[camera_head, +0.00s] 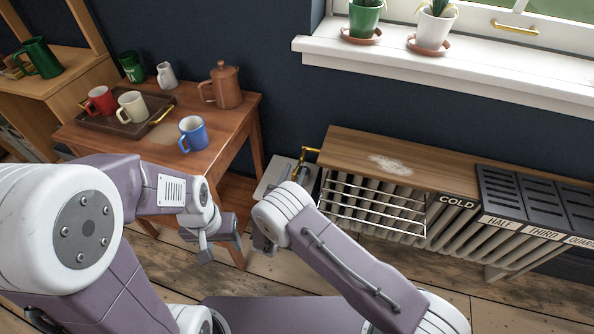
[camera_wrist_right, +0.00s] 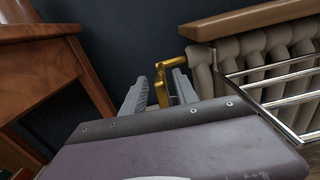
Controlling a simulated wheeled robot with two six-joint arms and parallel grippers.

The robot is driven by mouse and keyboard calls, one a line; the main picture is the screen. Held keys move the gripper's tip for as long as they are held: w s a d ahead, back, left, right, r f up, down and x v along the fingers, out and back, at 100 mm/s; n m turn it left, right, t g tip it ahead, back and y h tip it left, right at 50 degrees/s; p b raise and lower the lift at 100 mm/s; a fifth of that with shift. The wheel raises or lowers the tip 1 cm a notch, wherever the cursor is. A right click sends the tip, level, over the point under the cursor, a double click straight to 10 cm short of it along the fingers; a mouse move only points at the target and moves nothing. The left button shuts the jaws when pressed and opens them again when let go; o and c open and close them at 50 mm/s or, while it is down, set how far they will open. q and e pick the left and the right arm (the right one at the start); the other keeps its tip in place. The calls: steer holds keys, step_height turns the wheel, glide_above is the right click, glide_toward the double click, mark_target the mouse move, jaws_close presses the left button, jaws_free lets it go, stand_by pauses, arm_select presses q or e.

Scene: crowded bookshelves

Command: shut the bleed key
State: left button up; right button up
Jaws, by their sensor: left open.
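The brass bleed key (camera_head: 308,153) is at the left end of the radiator (camera_head: 400,205), just below its wooden top. It also shows in the right wrist view (camera_wrist_right: 162,88), hanging from a brass fitting (camera_wrist_right: 197,62). My right gripper (camera_wrist_right: 160,88) is open, with one grey finger on each side of the key and a visible gap on the left. I cannot tell whether the right finger touches the key. In the head view my right forearm and wrist hide part of this gripper. My left gripper (camera_head: 218,250) is open and empty, low in front of the side table.
The side table (camera_head: 224,122) on the left holds a tray, several mugs and a brown pot (camera_head: 225,85). A wire rack (camera_head: 372,208) hangs on the radiator front close to the key. A windowsill (camera_head: 450,72) with potted plants is above.

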steer(key=shift+x, duration=1.4)
jaws_close()
steer(key=m, duration=0.4)
steer(key=shift+s+d+b, duration=0.1)
steer(key=shift+d+b, duration=0.1)
steer(key=shift+b, duration=0.2)
steer(key=shift+s+d+f+m+b, duration=0.15)
steer(key=shift+m+b, duration=0.45)
steer(key=shift+m, duration=1.6)
steer(key=shift+w+d+f+m+b, duration=0.2)
steer(key=shift+m+b, duration=0.45)
steer(key=shift+m, duration=1.55)
steer(key=shift+s+a+f+m+b, duration=0.2)
steer(key=shift+m+b, duration=0.4)
steer(key=shift+m, duration=1.6)
steer(key=shift+d, duration=0.1)
